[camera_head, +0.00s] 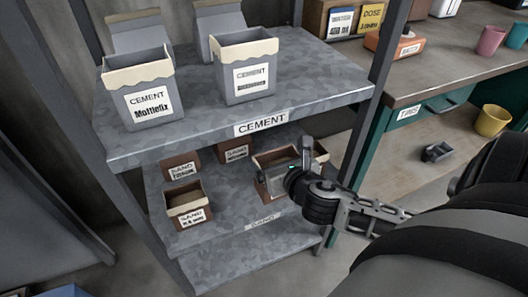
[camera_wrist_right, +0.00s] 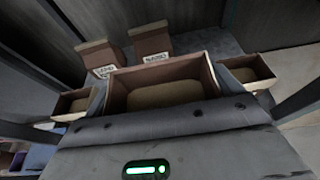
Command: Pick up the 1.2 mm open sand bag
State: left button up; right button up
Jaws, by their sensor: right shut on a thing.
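An open brown sand bag (camera_head: 276,160) with a pale label stands at the right of the lower shelf in the head view. Its label is partly hidden and I cannot read its size. My right gripper (camera_head: 300,172) is at this bag's right side, shut on it. In the right wrist view the open bag (camera_wrist_right: 165,92) is close in front of the gripper, upright, with sand inside. From these views I cannot tell whether it is clear of the shelf. My left gripper is not in view.
Another open sand bag (camera_head: 187,208) stands left on the lower shelf (camera_head: 225,231). Closed sand bags (camera_head: 181,165) (camera_head: 236,151) stand behind. The upper shelf (camera_head: 300,82), with open cement bags (camera_head: 150,92) (camera_head: 245,72), overhangs them. A workbench (camera_head: 440,68) is at right.

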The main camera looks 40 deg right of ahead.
jog(key=shift+s+d+r+p, duration=0.1)
jog(key=shift+s+d+r, duration=0.1)
jog(key=shift+s+r, duration=0.45)
jog(key=shift+s+d+r+p, duration=0.1)
jog(key=shift+s+d+r, duration=0.1)
jog(key=shift+s, duration=0.8)
jog(key=shift+s+d+r+p, duration=0.1)
jog(key=shift+s+d+r, duration=0.1)
jog(key=shift+s+r, duration=0.45)
jog(key=shift+s+f, duration=0.15)
jog(key=shift+s, duration=0.05)
